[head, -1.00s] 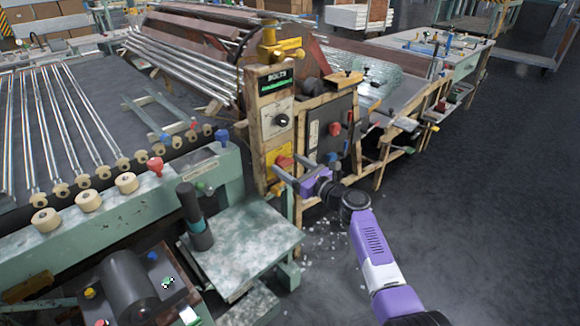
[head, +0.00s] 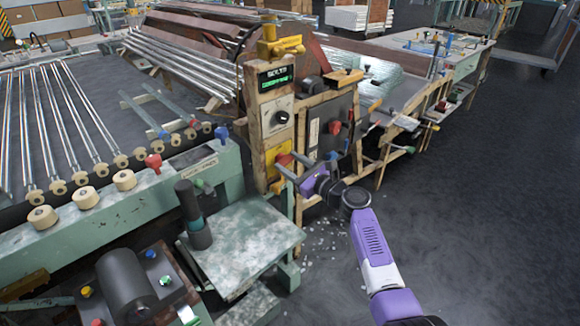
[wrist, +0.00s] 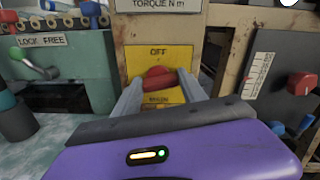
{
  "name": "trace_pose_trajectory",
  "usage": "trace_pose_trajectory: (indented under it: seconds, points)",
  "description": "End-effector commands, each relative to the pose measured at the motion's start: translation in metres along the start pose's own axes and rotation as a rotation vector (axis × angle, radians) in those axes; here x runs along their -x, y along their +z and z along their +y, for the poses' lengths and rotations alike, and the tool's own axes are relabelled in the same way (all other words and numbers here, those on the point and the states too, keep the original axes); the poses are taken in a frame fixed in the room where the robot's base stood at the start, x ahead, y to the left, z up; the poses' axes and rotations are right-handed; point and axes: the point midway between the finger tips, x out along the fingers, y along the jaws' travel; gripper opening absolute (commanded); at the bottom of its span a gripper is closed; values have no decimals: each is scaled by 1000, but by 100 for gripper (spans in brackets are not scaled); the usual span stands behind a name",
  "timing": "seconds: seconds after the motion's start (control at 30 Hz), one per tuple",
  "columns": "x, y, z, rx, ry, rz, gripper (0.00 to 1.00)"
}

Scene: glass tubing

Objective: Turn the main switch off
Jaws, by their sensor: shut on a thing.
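The main switch is a red handle (wrist: 158,77) on a yellow plate (wrist: 174,58), with OFF printed above it and a partly covered word below. In the head view the red handle (head: 284,160) sits low on a wooden post. My gripper (wrist: 160,84) is shut on the red handle, with one grey finger on each side of it. The handle appears slightly tilted in the wrist view; its lower part is partly hidden by the fingers. In the head view my gripper (head: 280,166) reaches the post from the right.
Above the switch are a black dial (head: 281,118) and a green-lit display (head: 276,77). A dark panel with another red knob (wrist: 300,84) stands to the right. A green bench (head: 245,235) is at the left. Open floor (head: 480,180) lies to the right.

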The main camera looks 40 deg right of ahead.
Motion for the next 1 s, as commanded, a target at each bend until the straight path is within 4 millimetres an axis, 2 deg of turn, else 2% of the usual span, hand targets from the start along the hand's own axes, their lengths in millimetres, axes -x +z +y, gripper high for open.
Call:
trace_pose_trajectory:
  seconds: [1.0]
  points:
    - [0, -4, 6, 963, 1, -1, 9]
